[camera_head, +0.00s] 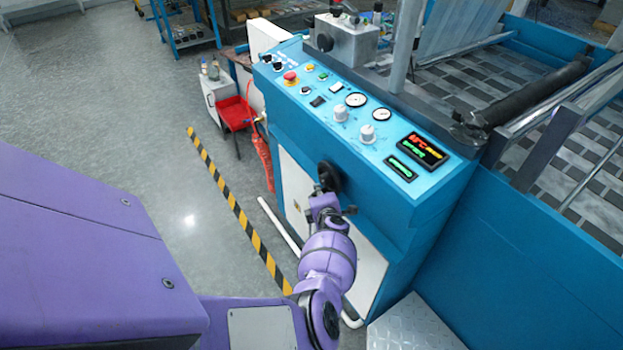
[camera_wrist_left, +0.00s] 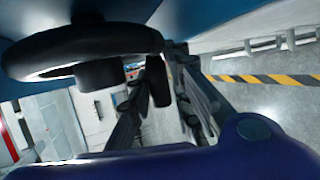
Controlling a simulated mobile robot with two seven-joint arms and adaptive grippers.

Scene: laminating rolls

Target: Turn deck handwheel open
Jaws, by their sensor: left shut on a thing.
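The black deck handwheel (camera_head: 329,176) sticks out from the front of the blue machine console, below its control panel. My left gripper (camera_head: 326,196) is at the handwheel, its arm coming up from below. In the left wrist view the handwheel (camera_wrist_left: 85,52) fills the upper left, with a dark rim and a hub. The left gripper's fingers (camera_wrist_left: 160,85) reach the rim's right side and are shut on a dark part there. The exact contact is partly hidden. My right gripper is not in view.
The blue console (camera_head: 420,185) carries knobs, gauges, a red button and lit displays. A yellow-black floor stripe (camera_head: 235,208) runs to its left. A red tray stand (camera_head: 236,112) and a red extinguisher (camera_head: 262,158) stand behind. A metal step plate (camera_head: 415,325) is at lower right.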

